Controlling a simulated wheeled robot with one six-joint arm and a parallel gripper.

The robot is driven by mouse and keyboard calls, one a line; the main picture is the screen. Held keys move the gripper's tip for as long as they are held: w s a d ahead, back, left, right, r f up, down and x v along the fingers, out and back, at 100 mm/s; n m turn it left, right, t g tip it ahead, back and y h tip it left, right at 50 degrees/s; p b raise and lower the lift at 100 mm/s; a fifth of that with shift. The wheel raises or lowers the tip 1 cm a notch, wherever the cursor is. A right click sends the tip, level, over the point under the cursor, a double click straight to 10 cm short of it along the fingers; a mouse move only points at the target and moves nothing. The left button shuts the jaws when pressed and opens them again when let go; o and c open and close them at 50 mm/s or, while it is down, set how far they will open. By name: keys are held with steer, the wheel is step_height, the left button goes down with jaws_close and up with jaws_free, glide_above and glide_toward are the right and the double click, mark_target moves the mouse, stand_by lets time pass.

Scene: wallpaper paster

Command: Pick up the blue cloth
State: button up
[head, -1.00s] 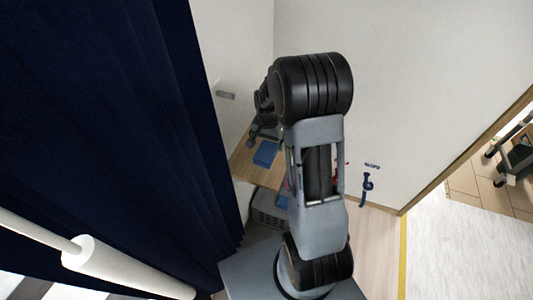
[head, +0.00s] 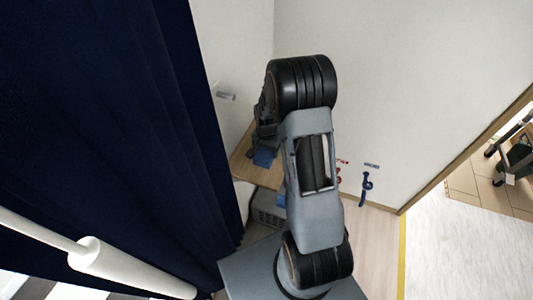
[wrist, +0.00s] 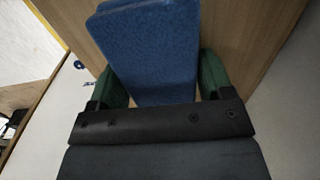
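The blue cloth (head: 264,158) lies on a wooden shelf-like surface (head: 244,166) near the wall corner in the head view. It looks like a flat folded block and fills the middle of the wrist view (wrist: 152,50). My gripper (wrist: 163,82) is open, with one green finger on each side of the cloth's near part. I cannot tell whether the fingers touch it or are still above it. In the head view my gripper (head: 264,140) is at the cloth and my arm hides part of both.
A dark blue curtain (head: 110,120) hangs close on the left, with a white roll (head: 125,268) before it. White walls meet behind the wooden surface. A grey box-like unit (head: 266,210) stands below it. A blue item (head: 366,188) hangs on the right wall.

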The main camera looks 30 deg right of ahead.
steer(key=c, duration=0.4)
steer(key=shift+r, duration=0.5)
step_height(320, 180, up, 3)
steer(key=shift+s+a+f+b, duration=0.1)
steer(key=shift+s+b, duration=0.05)
steer(key=shift+b, duration=0.2)
steer(key=shift+c, duration=0.2)
steer(key=s+r, duration=0.1)
steer(key=s+a+r, duration=0.1)
steer(key=r, duration=0.1)
steer(key=s+a+r, duration=0.1)
steer(key=s+r, duration=0.1)
steer(key=shift+r, duration=0.1)
steer(key=s+a+r+b, duration=0.1)
steer(key=s+a+r, duration=0.3)
steer(key=s, duration=0.4)
steer(key=shift+a, duration=0.2)
